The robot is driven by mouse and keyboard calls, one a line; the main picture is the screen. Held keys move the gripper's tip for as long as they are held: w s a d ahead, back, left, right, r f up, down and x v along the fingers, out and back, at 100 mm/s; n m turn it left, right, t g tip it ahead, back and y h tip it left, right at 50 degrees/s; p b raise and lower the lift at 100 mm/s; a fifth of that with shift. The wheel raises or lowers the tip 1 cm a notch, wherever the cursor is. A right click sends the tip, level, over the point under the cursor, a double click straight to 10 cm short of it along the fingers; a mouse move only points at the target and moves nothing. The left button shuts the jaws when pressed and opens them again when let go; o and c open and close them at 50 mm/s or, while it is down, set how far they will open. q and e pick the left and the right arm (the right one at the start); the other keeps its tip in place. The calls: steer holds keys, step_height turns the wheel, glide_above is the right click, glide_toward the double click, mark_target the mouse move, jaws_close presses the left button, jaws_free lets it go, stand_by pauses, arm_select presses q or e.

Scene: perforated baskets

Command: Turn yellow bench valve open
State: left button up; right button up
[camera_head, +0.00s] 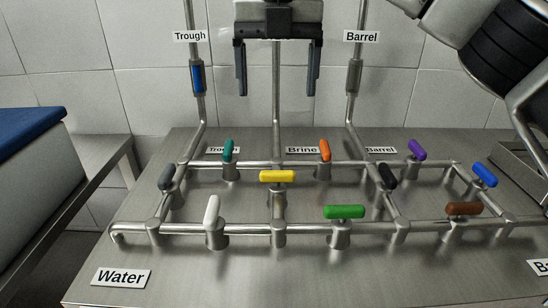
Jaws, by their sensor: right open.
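The yellow valve handle (277,176) sits in the middle of the steel bench, on a short pipe that runs front to back between two cross pipes. The handle lies left to right in the picture, crosswise to that pipe. My right gripper (277,94) hangs above and behind it in the picture, fingers pointing down. Its two dark fingers are wide apart with nothing between them but the upright pipe seen behind. It is apart from the yellow handle. My left gripper is not in view.
Close around stand a green handle (344,212), a white handle (212,209), an orange handle (325,150), a teal handle (228,150) and a black handle (387,176). Upright pipes rise at the back wall.

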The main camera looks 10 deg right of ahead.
mark_target(278, 171)
step_height(278, 171, down, 16)
steer(key=shift+s+d+r+b, duration=0.1)
steer(key=shift+r+b, duration=0.1)
steer(key=shift+b, duration=0.25)
steer(key=c, duration=1)
